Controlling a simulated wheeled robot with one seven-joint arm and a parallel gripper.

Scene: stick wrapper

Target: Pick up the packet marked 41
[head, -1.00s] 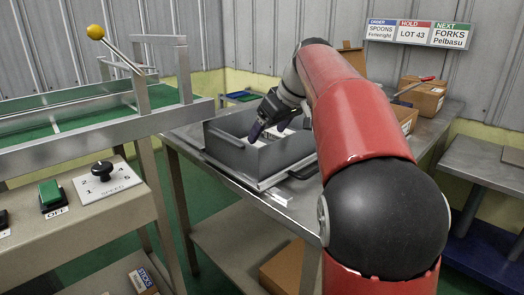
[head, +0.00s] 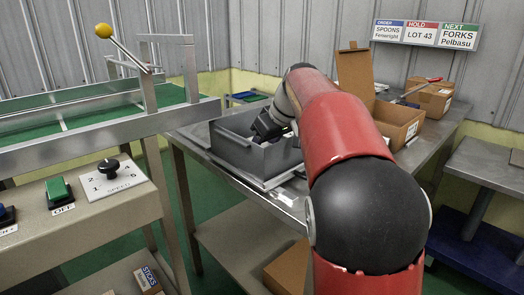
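A grey bin (head: 236,152) stands on the metal table in the head view. My gripper (head: 266,134) reaches down into the bin, towards its right side. The bin's walls and my arm hide much of the gripper's fingers, so I cannot tell whether they are open or shut, or whether they touch anything. Small pale shapes show inside the bin beside the gripper, too small to identify. I cannot make out any packet marked 41; no such number is legible.
The metal table (head: 192,141) holds the bin, with open cardboard boxes (head: 399,121) behind my arm on the right. A conveyor (head: 100,124) with a yellow-knobbed lever (head: 104,31) and a control panel (head: 92,208) stand at left. A sign (head: 424,33) reads HOLD LOT 43.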

